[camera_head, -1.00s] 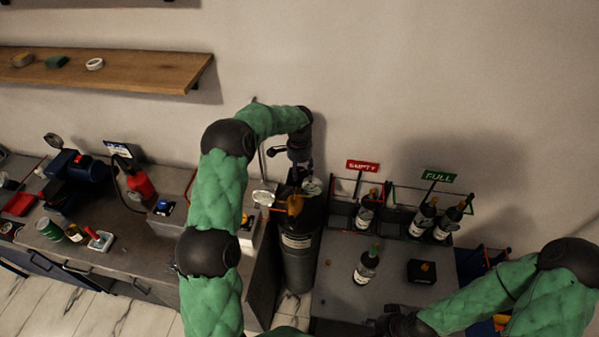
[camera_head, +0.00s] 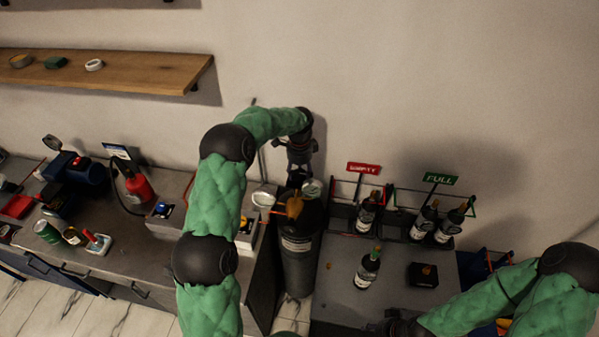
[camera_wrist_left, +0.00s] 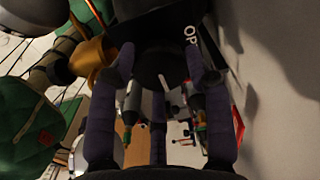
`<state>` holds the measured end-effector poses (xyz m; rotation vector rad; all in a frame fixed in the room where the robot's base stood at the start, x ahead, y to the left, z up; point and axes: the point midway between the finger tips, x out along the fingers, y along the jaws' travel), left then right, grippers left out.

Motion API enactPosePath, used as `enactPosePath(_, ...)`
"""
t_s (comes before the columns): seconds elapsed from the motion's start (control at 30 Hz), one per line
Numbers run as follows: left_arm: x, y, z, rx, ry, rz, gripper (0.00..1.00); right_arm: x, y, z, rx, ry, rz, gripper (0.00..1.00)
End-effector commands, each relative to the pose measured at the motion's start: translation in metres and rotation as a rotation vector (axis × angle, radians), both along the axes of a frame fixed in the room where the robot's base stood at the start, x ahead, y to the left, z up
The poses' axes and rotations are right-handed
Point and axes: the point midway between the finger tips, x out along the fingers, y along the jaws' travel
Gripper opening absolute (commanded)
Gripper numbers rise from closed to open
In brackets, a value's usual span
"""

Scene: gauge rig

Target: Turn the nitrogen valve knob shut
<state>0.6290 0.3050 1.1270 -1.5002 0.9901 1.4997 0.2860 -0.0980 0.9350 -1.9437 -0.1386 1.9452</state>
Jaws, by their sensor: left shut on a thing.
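The dark gas cylinder (camera_head: 298,262) stands upright between the two counters, with a brass fitting (camera_head: 294,206) and round gauges at its top. My left gripper (camera_head: 299,176) reaches down over the cylinder's top. In the left wrist view its fingers (camera_wrist_left: 160,68) are shut on a round black knob (camera_wrist_left: 152,70), with the brass fitting (camera_wrist_left: 93,56) to the left. White letters "OP" show beside the knob; the rest of that label is hidden. My right gripper (camera_head: 392,324) is at the bottom edge, low over the right counter's front, its fingers too dark to read.
A bottle (camera_head: 367,268) and a small black box (camera_head: 423,275) stand on the right counter (camera_head: 335,290). Racks with bottles and EMPTY (camera_head: 363,168) and FULL (camera_head: 440,179) signs stand behind them. A red extinguisher (camera_head: 139,187) is on the left counter.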

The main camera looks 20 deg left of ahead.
Motion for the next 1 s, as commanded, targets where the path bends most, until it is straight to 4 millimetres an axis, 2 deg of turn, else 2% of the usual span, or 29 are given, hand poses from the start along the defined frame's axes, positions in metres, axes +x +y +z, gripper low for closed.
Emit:
enactPosePath(0.43,0.0,-0.001,0.0,-0.001,-0.001,-0.011,0.17,0.0,0.0,0.0,0.0,0.0,0.0,0.4)
enactPosePath(0.47,0.0,-0.001,0.0,-0.001,-0.001,-0.011,0.59,0.0,0.0,0.0,0.0,0.0,0.0,0.4)
enactPosePath(0.5,0.0,-0.001,0.0,-0.001,-0.001,-0.011,0.7,0.0,0.0,0.0,0.0,0.0,0.0,0.4)
enactPosePath(0.53,0.0,-0.001,0.0,-0.001,-0.001,-0.01,0.74,0.0,0.0,0.0,0.0,0.0,0.0,0.4)
enactPosePath(0.87,0.0,0.0,0.001,0.0,0.0,-0.009,0.74,0.0,0.0,0.0,0.0,0.0,0.0,0.4)
enactPosePath(1.0,0.001,0.0,0.01,0.001,-0.002,-0.009,0.74,0.0,0.0,0.0,0.0,0.0,0.0,0.4)
